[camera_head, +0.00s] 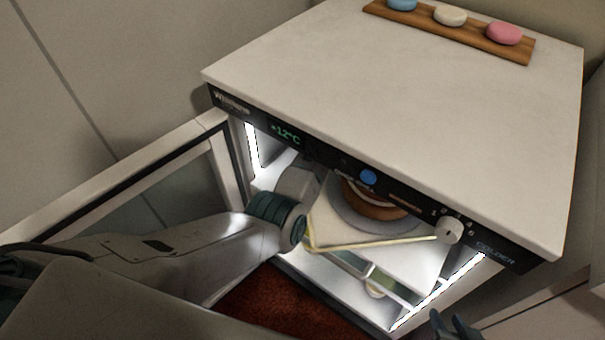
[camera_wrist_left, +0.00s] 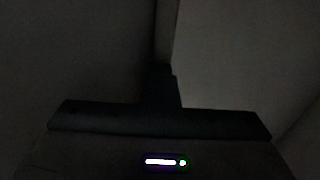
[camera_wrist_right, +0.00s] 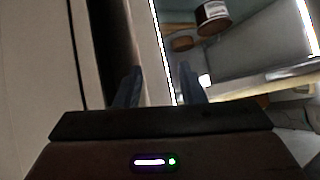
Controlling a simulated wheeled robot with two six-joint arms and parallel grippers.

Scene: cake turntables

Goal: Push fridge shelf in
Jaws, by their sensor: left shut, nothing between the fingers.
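The open fridge (camera_head: 400,110) is a white cabinet with a lit interior. A pale fridge shelf (camera_head: 330,228) with a yellowish front edge shows under the control panel, bearing a round brown cake on a grey disc (camera_head: 370,214). How far it sticks out I cannot tell. My left arm reaches from the left into the opening beside the shelf; its fingertips are hidden in the head view. In the dark left wrist view my left gripper (camera_wrist_left: 160,85) is shut and empty. My right gripper (camera_head: 455,325) is open and empty, low at the opening's right side; its spread fingers show in the right wrist view (camera_wrist_right: 160,88).
The fridge's glass door (camera_head: 165,185) stands open at the left, near my left arm. A lower shelf (camera_head: 350,262) lies beneath. A blue button (camera_head: 368,177) and white knob (camera_head: 449,230) are on the front panel. A wooden board (camera_head: 455,30) with coloured rounds lies on top.

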